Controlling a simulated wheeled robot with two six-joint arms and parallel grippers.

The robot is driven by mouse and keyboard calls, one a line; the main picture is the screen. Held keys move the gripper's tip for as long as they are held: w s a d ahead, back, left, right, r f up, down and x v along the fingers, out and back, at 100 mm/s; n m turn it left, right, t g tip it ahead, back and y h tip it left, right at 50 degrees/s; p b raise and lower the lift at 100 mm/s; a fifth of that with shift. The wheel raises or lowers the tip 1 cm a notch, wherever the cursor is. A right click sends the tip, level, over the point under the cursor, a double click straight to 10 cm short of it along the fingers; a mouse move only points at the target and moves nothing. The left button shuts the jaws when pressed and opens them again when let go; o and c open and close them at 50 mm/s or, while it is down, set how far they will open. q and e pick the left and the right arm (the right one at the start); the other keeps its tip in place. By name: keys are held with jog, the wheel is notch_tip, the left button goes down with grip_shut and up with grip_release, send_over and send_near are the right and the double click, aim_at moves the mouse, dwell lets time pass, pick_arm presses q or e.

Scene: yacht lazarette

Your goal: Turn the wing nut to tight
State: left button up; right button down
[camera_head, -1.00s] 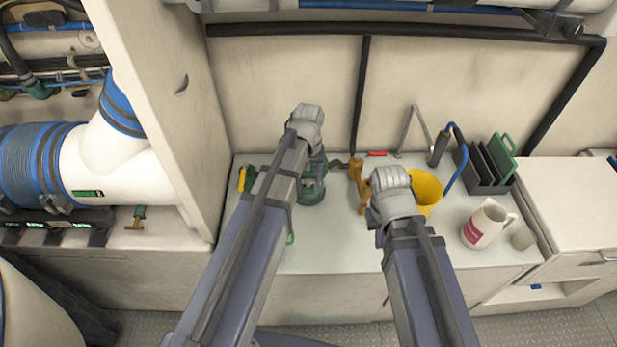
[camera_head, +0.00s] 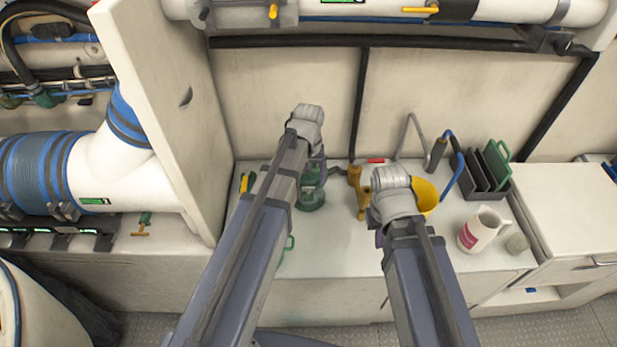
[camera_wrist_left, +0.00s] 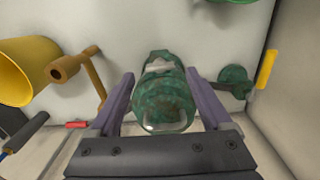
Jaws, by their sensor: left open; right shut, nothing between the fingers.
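A mottled green metal fitting (camera_head: 312,192) with a rounded body stands on the white counter, partly behind my left arm. In the left wrist view the green fitting (camera_wrist_left: 165,100) shows between my fingers, with gaps at its sides. My left gripper (camera_wrist_left: 159,78) is open around it; in the head view its wrist mostly hides it. I cannot make out the wing nut for certain. My right gripper (camera_head: 379,238) is shut and empty over the counter, mostly hidden by its own wrist.
A yellow bucket (camera_head: 427,193) and brass fitting (camera_head: 362,188) stand near my right wrist. A white jug (camera_head: 481,230) and dark rack (camera_head: 484,175) are farther right. A tall white panel (camera_head: 165,110) bounds the left side. The front counter between my arms is clear.

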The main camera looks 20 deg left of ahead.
aim_at(309, 187)
pick_arm(q)
notch_tip(309, 187, up, 4)
jog(key=p, duration=0.3)
jog(key=shift+r, duration=0.15)
jog(key=s+d+m, duration=0.3)
jog(key=s+d, duration=0.2)
jog(key=s, duration=0.2)
jog(key=s+d+m+y, duration=0.1)
jog(key=s+d+m, duration=0.2)
jog(key=s+d, duration=0.2)
jog(key=s, duration=0.3)
jog(key=shift+d+m, duration=0.3)
jog(key=shift+m, duration=0.1)
jog(key=shift+c, duration=0.2)
